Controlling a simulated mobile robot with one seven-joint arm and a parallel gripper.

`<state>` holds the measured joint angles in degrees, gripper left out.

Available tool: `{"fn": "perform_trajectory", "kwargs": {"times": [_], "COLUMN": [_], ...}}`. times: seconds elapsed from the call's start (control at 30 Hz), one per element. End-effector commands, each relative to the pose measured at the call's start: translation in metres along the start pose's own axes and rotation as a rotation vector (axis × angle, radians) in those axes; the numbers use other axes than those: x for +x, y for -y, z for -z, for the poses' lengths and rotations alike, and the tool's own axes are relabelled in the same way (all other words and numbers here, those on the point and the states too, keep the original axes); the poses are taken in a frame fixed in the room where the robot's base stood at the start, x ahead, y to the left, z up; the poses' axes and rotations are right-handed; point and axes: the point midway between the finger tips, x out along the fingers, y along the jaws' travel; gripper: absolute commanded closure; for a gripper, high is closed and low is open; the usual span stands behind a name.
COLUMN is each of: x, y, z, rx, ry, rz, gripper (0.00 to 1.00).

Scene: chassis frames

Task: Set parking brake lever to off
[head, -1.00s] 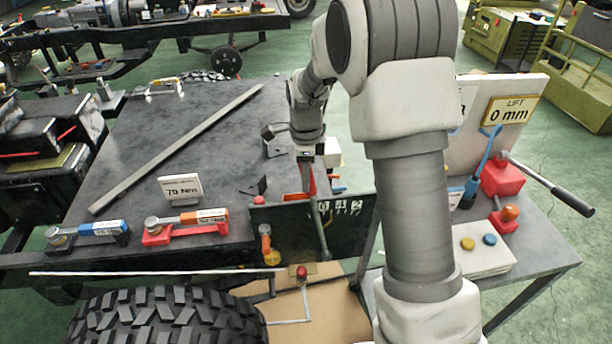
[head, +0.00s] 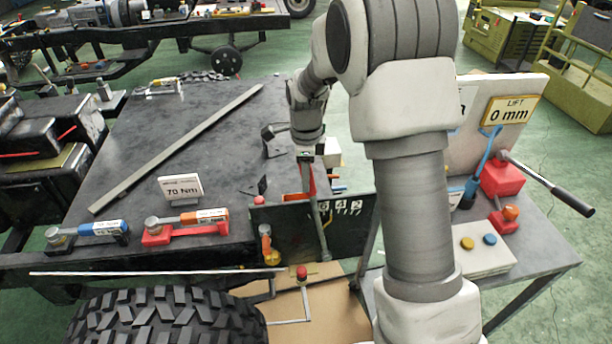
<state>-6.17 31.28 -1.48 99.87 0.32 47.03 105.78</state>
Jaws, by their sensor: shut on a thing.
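A grey lever (head: 319,232) stands nearly upright in front of a dark panel (head: 288,232), its lower end slanting slightly right. I take it as the parking brake lever; no label for it is readable. My gripper (head: 306,184) is at the upper end of this lever, shut on it. A red part shows beside the fingers. The fingertips and the exact grip are small and partly hidden. White markings show on the panel to the right of the lever.
An orange and yellow handle (head: 266,243) stands left of the lever. A red knob (head: 302,272) is below, near the tyre (head: 168,322). Two torque wrenches, one blue (head: 96,230), one red (head: 188,229), lie left. A side table with a red jack (head: 502,176) stands right.

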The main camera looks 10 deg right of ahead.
Motion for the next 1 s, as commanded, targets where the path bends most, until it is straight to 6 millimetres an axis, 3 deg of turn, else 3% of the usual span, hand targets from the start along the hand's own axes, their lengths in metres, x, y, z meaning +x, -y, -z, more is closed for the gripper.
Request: {"fn": "perform_trajectory", "kwargs": {"times": [0.17,0.37,1.0], "x": [-0.001,-0.004,0.001], "y": [0.001,0.004,0.028], "z": [0.002,0.018,0.142], "rx": [0.002,0.009,0.021], "ry": [0.005,0.043,0.367], "rz": [0.0,-0.007,-0.069], "gripper": [1.0,1.0,1.0]}}
